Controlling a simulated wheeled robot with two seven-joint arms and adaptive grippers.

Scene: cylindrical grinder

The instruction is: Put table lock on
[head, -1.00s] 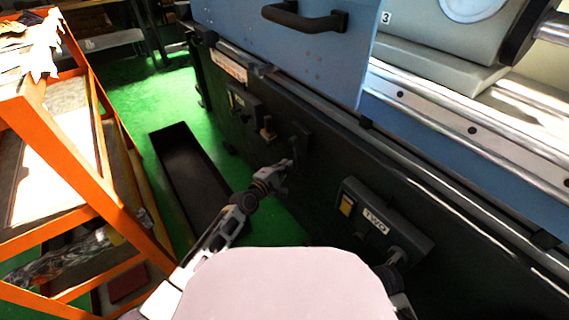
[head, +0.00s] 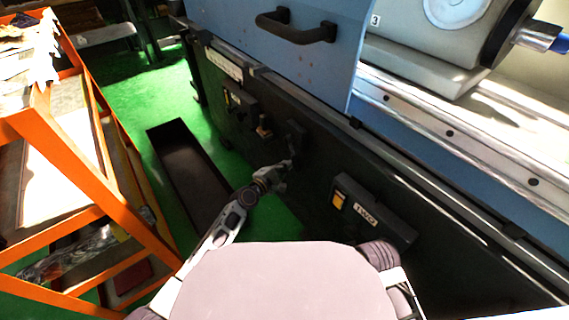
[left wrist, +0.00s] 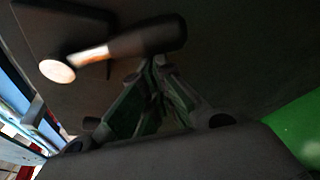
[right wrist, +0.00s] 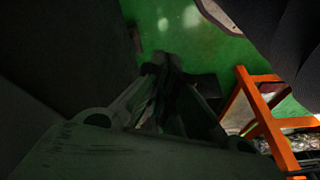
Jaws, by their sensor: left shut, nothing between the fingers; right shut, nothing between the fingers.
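A dark lever on a dark mount (head: 296,138) sits on the black front of the machine, and it may be the table lock. In the left wrist view the lever shows as a dark handle (left wrist: 148,40) with a bright round end, standing off the panel. My left gripper (head: 287,168) is shut and empty just below the lever in the head view; its fingertips (left wrist: 156,62) are close to the handle, and I cannot tell whether they touch it. My right gripper (right wrist: 166,62) is shut and empty beside a dark surface; it is hidden in the head view.
A dark control box (head: 372,212) with a yellow switch and a label is on the machine front at right. Another switch box (head: 238,102) is at left. A black tray (head: 190,170) lies on the green floor. An orange rack (head: 75,165) stands at left. A blue door with a black handle (head: 296,27) is above.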

